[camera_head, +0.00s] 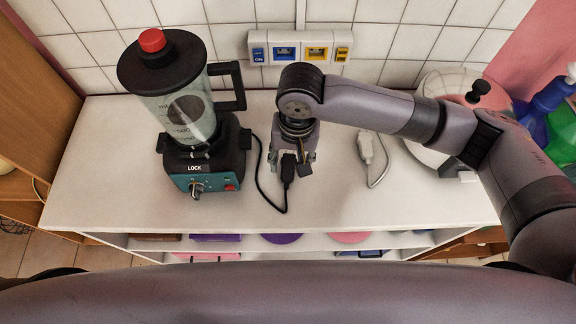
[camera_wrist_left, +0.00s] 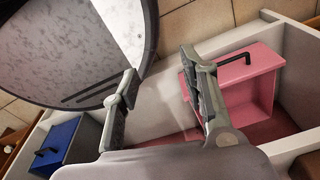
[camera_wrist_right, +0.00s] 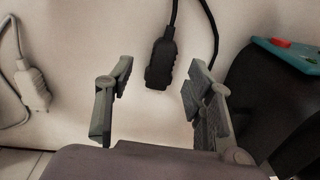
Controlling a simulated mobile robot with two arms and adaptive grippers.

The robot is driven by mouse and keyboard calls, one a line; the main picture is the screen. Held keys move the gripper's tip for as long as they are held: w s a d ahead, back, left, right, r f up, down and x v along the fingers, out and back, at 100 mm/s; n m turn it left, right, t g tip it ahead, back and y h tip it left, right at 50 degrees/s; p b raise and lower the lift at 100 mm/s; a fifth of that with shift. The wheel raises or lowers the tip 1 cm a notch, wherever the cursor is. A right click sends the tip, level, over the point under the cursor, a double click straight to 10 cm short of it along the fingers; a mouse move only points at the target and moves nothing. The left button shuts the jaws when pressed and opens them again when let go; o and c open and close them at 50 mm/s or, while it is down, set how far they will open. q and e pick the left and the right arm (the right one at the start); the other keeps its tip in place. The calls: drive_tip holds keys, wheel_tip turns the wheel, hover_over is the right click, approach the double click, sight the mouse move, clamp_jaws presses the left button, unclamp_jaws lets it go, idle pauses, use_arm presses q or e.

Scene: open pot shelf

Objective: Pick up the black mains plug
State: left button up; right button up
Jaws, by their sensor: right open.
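The black mains plug (camera_head: 288,171) lies on the white counter, with its black cord curving beside the blender (camera_head: 195,110). My right gripper (camera_head: 292,158) is open above it in the head view and partly hides it. In the right wrist view the plug (camera_wrist_right: 160,66) shows beyond the open fingertips, between them and a little nearer the right finger in line; the fingers (camera_wrist_right: 155,80) hold nothing. My left gripper (camera_wrist_left: 158,66) is open and empty in the left wrist view, by lower shelving; it does not show in the head view.
A white plug (camera_head: 366,147) with a pale cord lies right of my right gripper. A socket strip (camera_head: 300,50) is on the tiled wall. A round white appliance (camera_head: 425,150) stands at the right. A pink drawer box (camera_wrist_left: 240,75) and a blue one (camera_wrist_left: 62,145) are near my left gripper.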

sight(288, 173)
drive_tip(key=shift+f, duration=0.25)
drive_tip(key=f, duration=0.1)
drive_tip(key=f+p, duration=0.1)
drive_tip(key=f, duration=0.1)
drive_tip(key=shift+s+a+f, duration=0.1)
drive_tip(key=shift+a+f, duration=0.2)
drive_tip(key=shift+a, duration=0.05)
drive_tip(key=shift+f, duration=0.65)
use_arm(q)
drive_tip(key=shift+s+a+r, duration=0.1)
drive_tip(key=shift+s+r, duration=0.2)
drive_tip(key=shift+s, duration=0.2)
drive_tip(key=shift+s+r, duration=0.25)
drive_tip(key=shift+s, duration=0.25)
use_arm(e)
drive_tip(key=shift+c, duration=0.5)
drive_tip(key=c, duration=0.4)
use_arm(q)
drive_tip(key=shift+w, duration=0.4)
use_arm(e)
clamp_jaws()
